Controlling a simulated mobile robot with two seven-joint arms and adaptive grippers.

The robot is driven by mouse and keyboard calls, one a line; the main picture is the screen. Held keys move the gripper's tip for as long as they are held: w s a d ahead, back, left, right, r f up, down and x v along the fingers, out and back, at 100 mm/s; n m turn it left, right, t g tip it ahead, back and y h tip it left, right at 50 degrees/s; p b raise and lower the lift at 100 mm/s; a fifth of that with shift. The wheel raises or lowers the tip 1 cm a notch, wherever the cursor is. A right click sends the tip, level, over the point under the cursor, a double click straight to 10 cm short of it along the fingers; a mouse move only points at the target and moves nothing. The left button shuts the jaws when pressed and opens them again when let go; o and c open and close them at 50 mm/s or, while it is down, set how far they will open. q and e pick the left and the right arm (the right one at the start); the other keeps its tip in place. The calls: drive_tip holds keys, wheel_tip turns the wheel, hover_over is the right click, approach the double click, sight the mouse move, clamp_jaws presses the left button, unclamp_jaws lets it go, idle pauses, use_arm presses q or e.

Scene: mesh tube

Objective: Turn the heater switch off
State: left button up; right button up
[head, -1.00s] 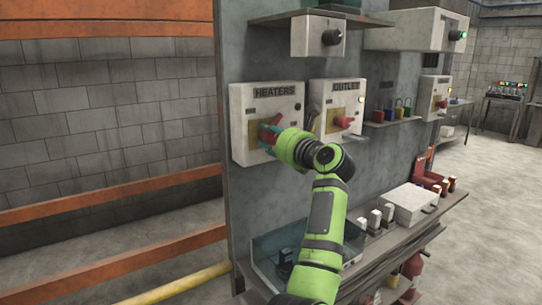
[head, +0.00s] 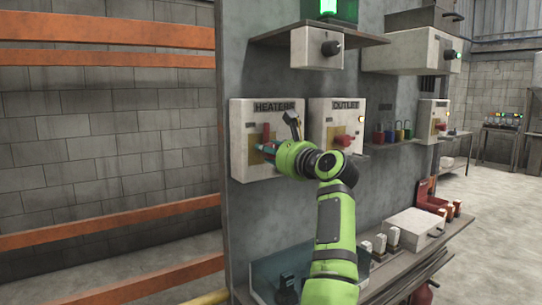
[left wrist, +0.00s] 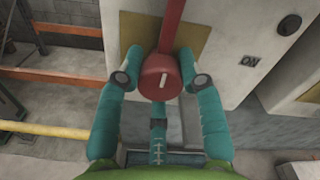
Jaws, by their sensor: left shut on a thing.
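The heater switch box (head: 240,165) is pale, labelled HEATERS, and mounted on the grey panel at the centre left of the head view. Its red switch handle (head: 266,132) stands upright in front of a yellowish plate. My left gripper (head: 264,150) is at the handle's lower part. In the left wrist view, the teal fingers of my left gripper (left wrist: 160,80) close on both sides of the round red knob (left wrist: 158,84), which carries a white mark. A red bar (left wrist: 173,22) rises from it. The ON label (left wrist: 250,60) is to the right. My right gripper is not in view.
The OUTLET box (head: 322,112) with its red switch (head: 343,141) is just to the right. A grey knob box (head: 306,50) hangs above, under a shelf with a lit green lamp (head: 328,7). Padlocks (head: 390,136) stand on a small shelf further right.

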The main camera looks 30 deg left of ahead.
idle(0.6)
use_arm(q)
drive_tip(key=o, duration=1.2)
drive_tip(key=shift+c, duration=0.2)
drive_tip(key=v, duration=1.2)
drive_tip(key=shift+w+a+f, duration=0.1)
